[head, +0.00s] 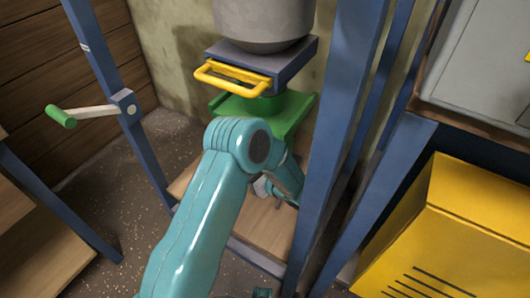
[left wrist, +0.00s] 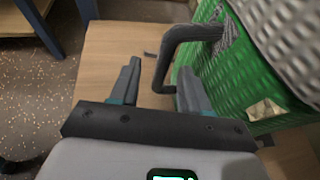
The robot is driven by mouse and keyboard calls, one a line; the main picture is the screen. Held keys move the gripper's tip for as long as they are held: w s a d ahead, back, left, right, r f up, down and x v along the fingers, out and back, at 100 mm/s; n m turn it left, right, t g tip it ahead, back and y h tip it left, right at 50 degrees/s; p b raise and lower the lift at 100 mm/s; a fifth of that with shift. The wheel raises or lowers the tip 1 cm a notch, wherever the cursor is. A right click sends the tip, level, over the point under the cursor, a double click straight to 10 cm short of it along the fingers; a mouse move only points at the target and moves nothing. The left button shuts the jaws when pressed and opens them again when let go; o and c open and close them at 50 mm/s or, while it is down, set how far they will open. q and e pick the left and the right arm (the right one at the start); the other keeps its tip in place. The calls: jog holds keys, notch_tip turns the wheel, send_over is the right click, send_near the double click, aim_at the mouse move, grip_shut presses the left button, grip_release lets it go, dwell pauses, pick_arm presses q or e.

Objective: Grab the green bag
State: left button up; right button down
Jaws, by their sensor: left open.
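The green bag (left wrist: 240,75) has a woven texture and a grey upper part, and stands at the right in the left wrist view. Its dark grey loop handle (left wrist: 168,62) sticks out from its left side. My left gripper (left wrist: 158,84) is open, with its two fingers pointing at the handle. The near upright of the handle lies between the fingertips in the picture; I cannot tell whether they touch it. In the head view my teal arm hides most of this area and the bag cannot be made out clearly.
In the head view a grey hopper (head: 264,22) sits over a yellow handle (head: 232,80) and a green plate (head: 262,108). Blue posts (head: 335,130) frame both sides. A green-gripped crank (head: 85,114) is at left. A yellow box (head: 450,235) is at right. The wooden board (head: 250,232) lies below.

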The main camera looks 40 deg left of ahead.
pick_arm(q)
jog(key=shift+w+a+f, duration=0.1)
jog(key=shift+a+f, duration=0.15)
jog(key=shift+a, duration=0.4)
jog(key=shift+d, duration=0.1)
grip_shut()
jog(key=shift+w+r, duration=0.1)
jog(key=shift+r, duration=0.05)
dwell(0.7)
